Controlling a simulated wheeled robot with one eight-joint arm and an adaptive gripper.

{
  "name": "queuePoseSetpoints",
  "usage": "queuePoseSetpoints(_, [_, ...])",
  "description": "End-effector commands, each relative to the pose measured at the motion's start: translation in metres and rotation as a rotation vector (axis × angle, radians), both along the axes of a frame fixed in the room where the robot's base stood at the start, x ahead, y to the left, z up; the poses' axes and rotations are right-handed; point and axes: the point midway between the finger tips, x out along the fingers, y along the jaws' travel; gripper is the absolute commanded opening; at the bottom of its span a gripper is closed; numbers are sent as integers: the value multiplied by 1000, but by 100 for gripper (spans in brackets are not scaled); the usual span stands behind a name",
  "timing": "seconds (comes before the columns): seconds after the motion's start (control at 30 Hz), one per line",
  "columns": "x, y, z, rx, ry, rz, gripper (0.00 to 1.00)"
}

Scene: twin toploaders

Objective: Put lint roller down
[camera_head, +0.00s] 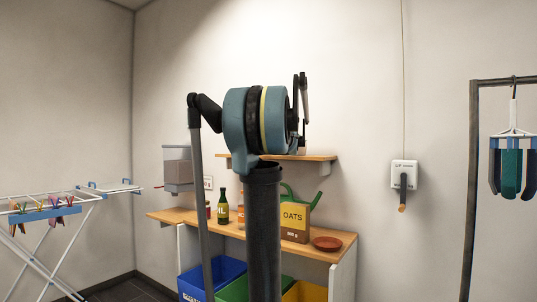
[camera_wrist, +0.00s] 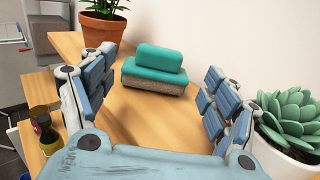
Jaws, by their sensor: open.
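My gripper (camera_wrist: 155,82) is open in the wrist view, its blue padded fingers spread to left and right over a wooden shelf (camera_wrist: 150,118). Beyond and between the fingers, a blocky thing with a teal top and grey underside (camera_wrist: 152,87) rests on the shelf. It appears apart from both fingers. I cannot tell whether it is the lint roller; no clear roller shape shows in either view. In the head view, my arm hides the gripper and part of the upper shelf (camera_head: 318,158).
A potted plant (camera_wrist: 101,30) stands at the shelf's far left, a succulent (camera_wrist: 290,122) close by the right finger. A drying rack (camera_head: 70,200) stands left.

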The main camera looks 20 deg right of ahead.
Motion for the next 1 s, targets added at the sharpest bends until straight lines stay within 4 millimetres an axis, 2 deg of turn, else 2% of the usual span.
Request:
queuePoseSetpoints(0.13, [17,-2,0,0,0,0,80])
queuePoseSetpoints(0.47, [35,-4,0,-1,0,1,80])
queuePoseSetpoints(0.8, [75,-9,0,-1,0,1,80])
queuePoseSetpoints(1.0, [82,-10,0,-1,0,0,80])
